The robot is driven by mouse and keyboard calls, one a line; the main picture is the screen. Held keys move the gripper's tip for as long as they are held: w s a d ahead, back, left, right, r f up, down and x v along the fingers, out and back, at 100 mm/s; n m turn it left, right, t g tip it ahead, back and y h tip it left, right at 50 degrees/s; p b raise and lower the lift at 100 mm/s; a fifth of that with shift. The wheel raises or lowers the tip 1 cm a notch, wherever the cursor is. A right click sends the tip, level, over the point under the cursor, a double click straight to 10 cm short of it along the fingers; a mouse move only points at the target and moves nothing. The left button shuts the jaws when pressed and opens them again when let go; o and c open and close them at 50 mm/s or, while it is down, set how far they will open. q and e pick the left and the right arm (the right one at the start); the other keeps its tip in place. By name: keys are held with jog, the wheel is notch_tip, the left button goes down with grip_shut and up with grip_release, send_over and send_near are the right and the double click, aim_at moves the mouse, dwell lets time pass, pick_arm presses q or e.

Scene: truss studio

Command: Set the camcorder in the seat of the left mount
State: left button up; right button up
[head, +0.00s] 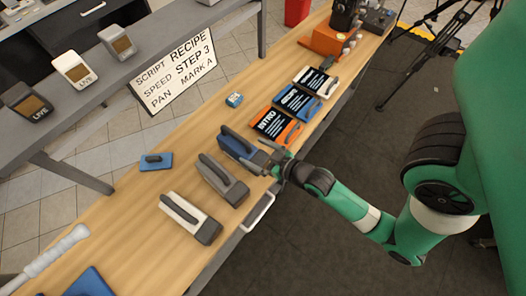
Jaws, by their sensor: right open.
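A row of three camcorder-like blocks with dark top handles lies on the wooden table (135,225): a white one (182,211), a grey one (226,183) and a blue one (236,144). My right gripper (272,158) is open at the right end of the blue one, near the table's front edge. I cannot tell whether it touches the block. A blue plate with a dark knob (155,161) lies further left, and part of another blue piece (90,283) shows at the bottom. I cannot tell which thing is the left mount or its seat. My left gripper is not in view.
Orange (276,126), blue (298,102) and white (315,80) slates with dark lettered faces lie beyond the blue block. A sign (173,70) stands by the grey shelf. A pale rod (45,260) lies at lower left.

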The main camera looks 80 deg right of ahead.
jog(key=v, duration=0.4)
jog(key=shift+w, duration=0.1)
jog(key=w+a+r+n+t+y, duration=0.1)
jog(key=w+r+t, duration=0.3)
jog(key=w+r, duration=0.7)
jog(key=w+a+r+n+t, duration=0.2)
jog(key=w+r+t, duration=0.35)
jog(key=r, duration=0.95)
jog(key=a+r+n+t+y, duration=0.1)
jog(key=a+r, duration=0.3)
jog(key=r, duration=0.7)
jog(key=s+a+r+n+t+y, duration=0.1)
jog(key=a+r+t+y, duration=0.2)
jog(key=r, duration=0.8)
jog(key=s+a+r+n+t+y, duration=0.1)
jog(key=a+r, duration=0.4)
jog(key=r, duration=0.5)
jog(key=shift+s+r+t+y, duration=0.15)
jog(key=shift+r+t+y, duration=0.3)
jog(key=shift+y, duration=0.55)
